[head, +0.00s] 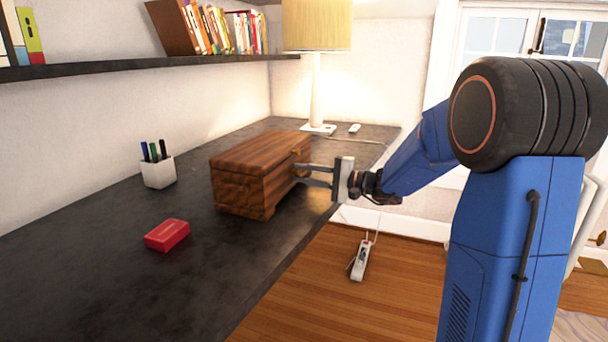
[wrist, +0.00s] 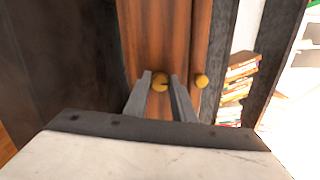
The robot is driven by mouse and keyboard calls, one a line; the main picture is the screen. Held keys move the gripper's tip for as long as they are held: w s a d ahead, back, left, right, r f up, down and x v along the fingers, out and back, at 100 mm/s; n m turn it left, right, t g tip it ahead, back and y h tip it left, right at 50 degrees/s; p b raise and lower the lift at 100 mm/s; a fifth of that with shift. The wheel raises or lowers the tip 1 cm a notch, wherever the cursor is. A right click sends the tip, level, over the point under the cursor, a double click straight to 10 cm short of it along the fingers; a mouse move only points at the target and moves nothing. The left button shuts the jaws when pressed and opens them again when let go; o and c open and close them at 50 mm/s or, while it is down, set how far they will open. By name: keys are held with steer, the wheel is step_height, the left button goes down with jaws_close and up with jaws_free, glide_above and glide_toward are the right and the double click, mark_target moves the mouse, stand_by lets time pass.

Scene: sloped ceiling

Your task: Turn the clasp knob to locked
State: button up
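A brown wooden chest (head: 240,185) with a closed lid stands on the dark desk. A brass fitting (head: 296,153) shows near its lid edge on the right. In the wrist view, its wooden front carries two round brass knobs. One knob (wrist: 160,81), with a dark notch, appears between my fingertips; the other knob (wrist: 202,81) lies to the right, across the lid seam. My gripper (head: 303,175) reaches the chest front from the right. It also shows in the wrist view (wrist: 160,82), fingers apart on either side of the notched knob. I cannot tell whether they touch it.
A red box (head: 167,235) and a white pen cup (head: 158,171) are on the desk (head: 120,285), left of the chest. A lamp (head: 317,95) stands behind it. A shelf (head: 120,65) with books runs above. A power strip (head: 361,260) lies on the floor.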

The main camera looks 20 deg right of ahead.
steer(key=shift+o, duration=1.4)
steer(key=shift+d, duration=0.15)
steer(key=v, duration=1.7)
steer(key=shift+s+d, duration=0.1)
